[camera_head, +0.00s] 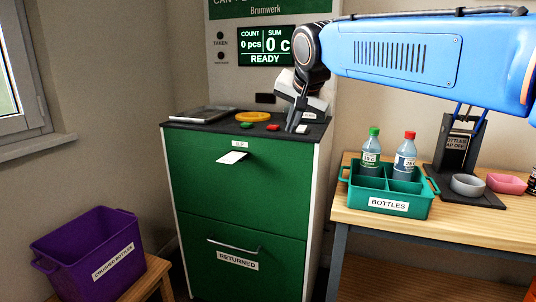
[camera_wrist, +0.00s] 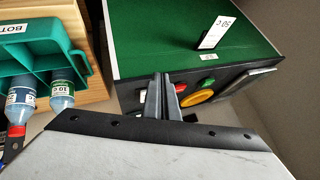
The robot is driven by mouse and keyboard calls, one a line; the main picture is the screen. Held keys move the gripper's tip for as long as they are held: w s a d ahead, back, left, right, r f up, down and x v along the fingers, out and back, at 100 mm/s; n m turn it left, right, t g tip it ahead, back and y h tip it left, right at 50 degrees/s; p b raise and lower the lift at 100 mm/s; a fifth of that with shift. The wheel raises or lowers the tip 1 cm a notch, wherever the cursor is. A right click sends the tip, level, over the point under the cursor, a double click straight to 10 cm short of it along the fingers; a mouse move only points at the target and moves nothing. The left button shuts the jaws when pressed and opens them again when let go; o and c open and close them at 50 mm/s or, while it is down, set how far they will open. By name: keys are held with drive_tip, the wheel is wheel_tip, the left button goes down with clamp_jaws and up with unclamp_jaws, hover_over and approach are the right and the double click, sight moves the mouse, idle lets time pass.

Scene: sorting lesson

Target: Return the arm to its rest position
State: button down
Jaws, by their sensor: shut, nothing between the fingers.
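My blue arm (camera_head: 405,55) reaches in from the right in the head view. My gripper (camera_head: 293,128) points down just above the top of the green cabinet (camera_head: 190,165), near its front right part. It is shut and empty. In the wrist view, my gripper's two fingers (camera_wrist: 161,98) lie together beside the cabinet's top edge; I cannot tell whether they touch the top.
The cabinet top has a yellow ring (camera_head: 253,117), green (camera_head: 246,126) and red buttons (camera_head: 273,127), and a grey tray (camera_head: 203,114). A paper slip (camera_head: 232,158) sticks out in front. A teal bottle crate (camera_head: 415,208) stands right; a purple crate (camera_head: 75,265) stands left.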

drive_tip(key=s+d+f+n+g+h, duration=0.1)
drive_tip(key=s+d+f+n+g, duration=0.1)
drive_tip(key=s+d+f, duration=1.3)
drive_tip(key=s+d+f+n+g, duration=0.1)
drive_tip(key=s+d+f, duration=0.6)
drive_tip(key=s+f, duration=0.8)
drive_tip(key=s+n, duration=0.1)
drive_tip(key=s, duration=0.2)
drive_tip(key=shift+d+f+n+h, duration=0.2)
drive_tip(key=shift+n+h, duration=0.1)
drive_tip(key=shift+h, duration=0.1)
drive_tip(key=shift+s, duration=0.1)
